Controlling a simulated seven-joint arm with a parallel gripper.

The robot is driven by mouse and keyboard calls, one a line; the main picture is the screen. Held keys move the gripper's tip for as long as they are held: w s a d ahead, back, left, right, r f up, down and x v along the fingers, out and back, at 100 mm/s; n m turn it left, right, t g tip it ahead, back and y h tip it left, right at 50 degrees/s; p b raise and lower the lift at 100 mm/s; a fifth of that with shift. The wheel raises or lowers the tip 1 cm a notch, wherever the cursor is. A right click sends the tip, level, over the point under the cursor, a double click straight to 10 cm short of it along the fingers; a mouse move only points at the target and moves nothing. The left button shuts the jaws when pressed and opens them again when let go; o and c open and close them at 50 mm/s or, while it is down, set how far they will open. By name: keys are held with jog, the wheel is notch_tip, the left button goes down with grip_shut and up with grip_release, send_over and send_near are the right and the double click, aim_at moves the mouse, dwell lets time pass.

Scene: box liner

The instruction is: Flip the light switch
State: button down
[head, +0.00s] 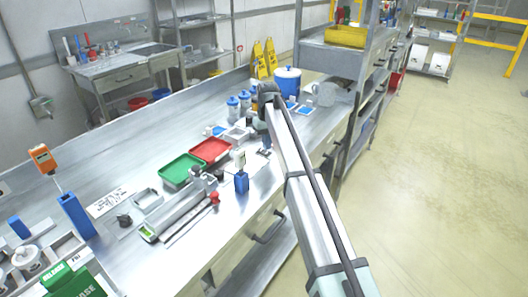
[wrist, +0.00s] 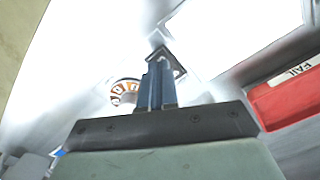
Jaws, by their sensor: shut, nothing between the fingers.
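My gripper (wrist: 161,66) is shut, its two blue fingers together with nothing between them, pointing down at the pale bench top in the wrist view. In the head view my gripper (head: 265,142) is low over the middle of the steel bench, partly hidden by my arm. A small dark square piece (wrist: 174,60) is right at the fingertips; I cannot tell whether they touch it or whether it is the light switch. A grey box (head: 41,106) with a conduit is on the left wall; I cannot tell if it is a switch.
A red tray (head: 210,151) and a green tray (head: 182,170) lie left of my gripper. A round dial with coloured segments (wrist: 124,91) is beside the fingers. A blue container (head: 288,80) and a grey jug (head: 324,95) stand behind. The floor at right is clear.

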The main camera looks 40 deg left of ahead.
aim_at(267, 153)
jog(key=shift+r, duration=2.65)
